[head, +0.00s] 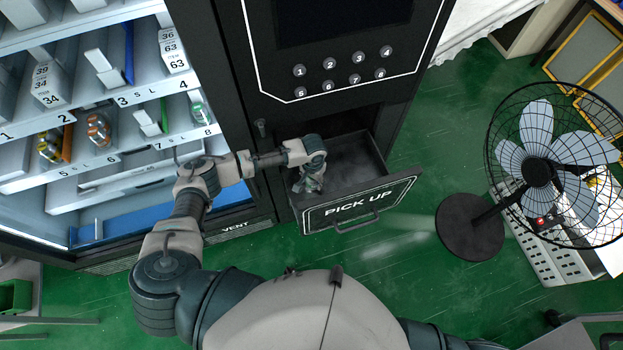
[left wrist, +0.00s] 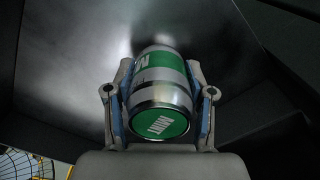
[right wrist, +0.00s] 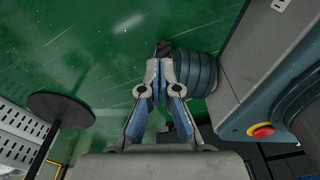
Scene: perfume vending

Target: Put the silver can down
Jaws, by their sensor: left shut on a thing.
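The silver can (left wrist: 160,88) has green bands and a green end disc with white lettering. It shows in the left wrist view between the two fingers of my left gripper (left wrist: 160,95), which is shut on its sides. In the head view my left gripper (head: 312,180) reaches down into the open pick-up drawer (head: 402,185), near its left side. The can is small there and partly hidden by the gripper. I cannot tell whether the can touches the drawer floor. My right gripper (right wrist: 158,75) shows in the right wrist view, its fingers together and empty, over the green floor.
The black vending machine (head: 225,100) stands at the back, with shelves of goods (head: 95,130) at left and numbered buttons (head: 340,72) above the drawer. A standing fan (head: 538,172) is at right. Green floor (head: 400,255) lies open in front of the drawer.

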